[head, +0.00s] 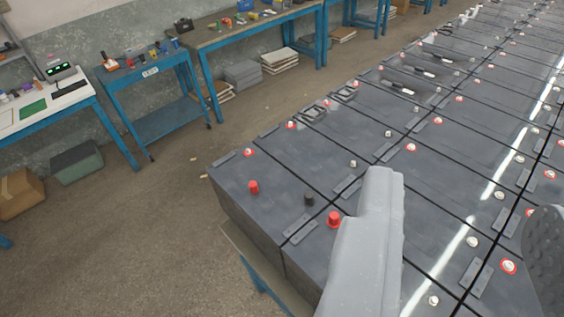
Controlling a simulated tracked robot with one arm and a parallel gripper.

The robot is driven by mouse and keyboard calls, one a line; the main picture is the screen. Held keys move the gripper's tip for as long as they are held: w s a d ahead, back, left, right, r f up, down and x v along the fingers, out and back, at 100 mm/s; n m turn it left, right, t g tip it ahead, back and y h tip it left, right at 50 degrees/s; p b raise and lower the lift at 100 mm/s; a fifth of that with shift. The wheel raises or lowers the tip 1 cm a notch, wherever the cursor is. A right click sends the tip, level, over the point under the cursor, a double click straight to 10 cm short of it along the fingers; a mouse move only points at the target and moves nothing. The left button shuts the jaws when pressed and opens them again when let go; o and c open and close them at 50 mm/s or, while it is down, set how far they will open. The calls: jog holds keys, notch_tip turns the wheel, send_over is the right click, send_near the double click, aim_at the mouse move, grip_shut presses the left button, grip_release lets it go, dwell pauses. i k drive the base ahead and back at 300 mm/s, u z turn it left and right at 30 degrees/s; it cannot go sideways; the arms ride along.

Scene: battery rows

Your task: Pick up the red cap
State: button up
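Two red caps stand upright on the grey battery tops. One red cap (253,187) is near the left corner of the rows. The other red cap (334,219) is to its right and lower in view, close beside the left finger of my gripper (464,195) in the picture. I cannot tell whether the finger touches it. My gripper is open, with one pale grey finger in the middle and a dark ridged one at the right edge. No object shows between the fingers. The left finger hides part of the battery tops.
A black cap (309,200) stands between the red caps. Battery rows (350,150) run to the upper right, with many white posts, some on red rings. Tools lie on the farther batteries. Blue workbenches (160,85) line the wall. The floor (150,220) at left is mostly clear.

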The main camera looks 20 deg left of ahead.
aim_at(253, 188)
jog(key=u, duration=0.3)
jog(key=i, duration=1.05)
jog(key=u, duration=0.55)
